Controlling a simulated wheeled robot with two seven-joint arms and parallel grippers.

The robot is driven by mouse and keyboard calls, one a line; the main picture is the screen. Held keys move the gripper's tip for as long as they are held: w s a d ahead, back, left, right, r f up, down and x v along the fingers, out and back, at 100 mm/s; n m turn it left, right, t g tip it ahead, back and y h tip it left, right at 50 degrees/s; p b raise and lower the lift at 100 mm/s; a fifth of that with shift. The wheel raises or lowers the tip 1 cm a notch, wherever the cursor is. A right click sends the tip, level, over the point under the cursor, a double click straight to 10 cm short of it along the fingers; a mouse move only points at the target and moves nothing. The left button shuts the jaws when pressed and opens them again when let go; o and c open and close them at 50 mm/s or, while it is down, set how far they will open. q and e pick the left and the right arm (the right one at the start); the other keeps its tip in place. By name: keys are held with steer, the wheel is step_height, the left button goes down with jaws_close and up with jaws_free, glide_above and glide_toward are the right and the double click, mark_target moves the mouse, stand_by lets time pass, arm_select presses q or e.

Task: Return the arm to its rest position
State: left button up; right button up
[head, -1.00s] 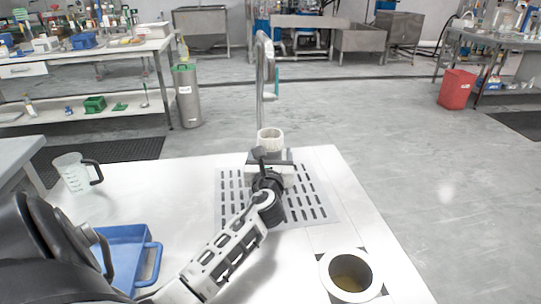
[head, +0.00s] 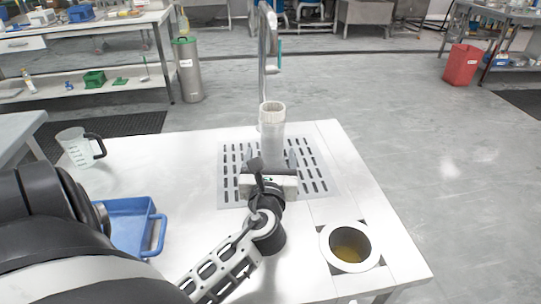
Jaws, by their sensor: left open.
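My left arm comes in from the lower left, and its gripper (head: 277,160) is over the slotted drain grate (head: 232,193). The gripper is open, with its fingers pointing away from me. A clear cylindrical container (head: 272,122) with a pale rim stands upright on the grate, just beyond the gripper. The fingers are close to its lower part; I cannot tell whether they touch it. My right gripper is not in view.
A tall metal tap (head: 263,50) stands behind the container. A white round bowl opening (head: 346,246) with yellowish content is at the table's right. A blue tray (head: 125,225) and a measuring jug (head: 77,148) are at the left. The table (head: 190,150) is clear between jug and grate.

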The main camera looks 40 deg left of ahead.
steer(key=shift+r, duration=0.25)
